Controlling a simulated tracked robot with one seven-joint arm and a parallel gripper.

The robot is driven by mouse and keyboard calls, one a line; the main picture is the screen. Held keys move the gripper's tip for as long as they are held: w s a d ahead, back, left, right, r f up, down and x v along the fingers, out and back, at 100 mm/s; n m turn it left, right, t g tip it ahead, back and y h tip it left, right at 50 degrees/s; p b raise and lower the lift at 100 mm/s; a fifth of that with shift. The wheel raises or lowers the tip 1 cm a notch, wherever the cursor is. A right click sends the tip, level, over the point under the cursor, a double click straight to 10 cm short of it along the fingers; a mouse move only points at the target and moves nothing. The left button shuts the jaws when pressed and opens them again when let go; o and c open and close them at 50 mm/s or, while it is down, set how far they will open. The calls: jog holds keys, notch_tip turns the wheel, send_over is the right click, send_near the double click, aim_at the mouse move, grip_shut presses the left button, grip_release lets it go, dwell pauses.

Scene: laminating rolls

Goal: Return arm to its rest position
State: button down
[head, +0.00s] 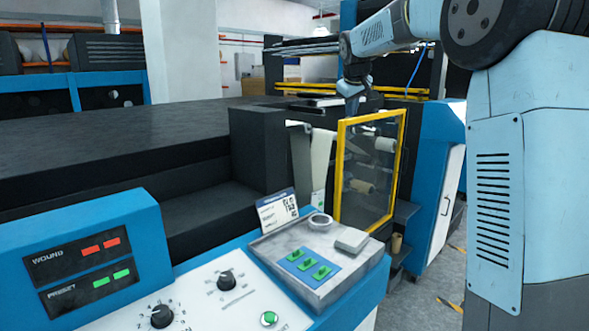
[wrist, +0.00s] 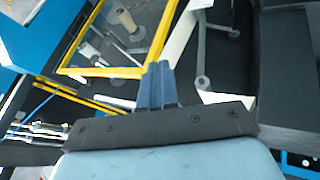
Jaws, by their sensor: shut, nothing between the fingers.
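My gripper (wrist: 157,80) shows in the wrist view with its two blue-grey fingers together and nothing between them. In the head view my gripper (head: 351,108) is small and hangs at the end of my arm, near the top left corner of a yellow-framed clear door (head: 371,118). In the wrist view the yellow frame (wrist: 105,72) lies just left of and beyond the fingertips. I cannot tell whether the fingers touch it. My arm reaches in from the upper right of the head view.
A control panel (head: 205,300) with dials fills the front left. Rollers (head: 361,186) show behind the clear door. A blue cabinet (head: 440,180) stands right of the door. Grey floor is open at right.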

jog(key=s+d+f+m, duration=0.1)
jog(key=s+d+m, duration=0.1)
jog(key=s, duration=1.1)
jog(key=s+d+f+m, duration=0.1)
jog(key=s, duration=1.3)
jog(key=s+f+m, duration=0.1)
jog(key=s+f, duration=0.5)
jog(key=s, duration=0.4)
jog(key=s+d+f+m+g+y, duration=0.1)
jog(key=s+f+m, duration=0.1)
jog(key=s+f, duration=0.4)
jog(key=s, duration=0.4)
jog(key=shift+d, duration=0.2)
jog(key=shift+s, duration=0.1)
